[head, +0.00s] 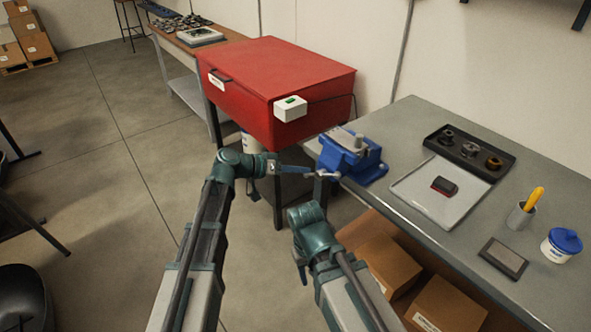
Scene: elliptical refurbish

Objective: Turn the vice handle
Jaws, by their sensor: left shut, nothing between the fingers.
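The blue vice (352,160) is mounted at the near left corner of the grey workbench. Its metal handle (329,175) sticks out at the vice's front left, towards the floor side. My left gripper (307,171) reaches in from the left, with its fingertips right beside the handle. The fingers are shut with nothing between them. I cannot tell if they touch the handle.
A red cabinet (285,75) with a small white box (290,108) stands just behind the vice. The workbench (410,130) also holds a light tray (412,190), a dark parts tray (452,143), a cup (520,216) and a blue-lidded tub (562,245). Cardboard boxes (385,265) sit below.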

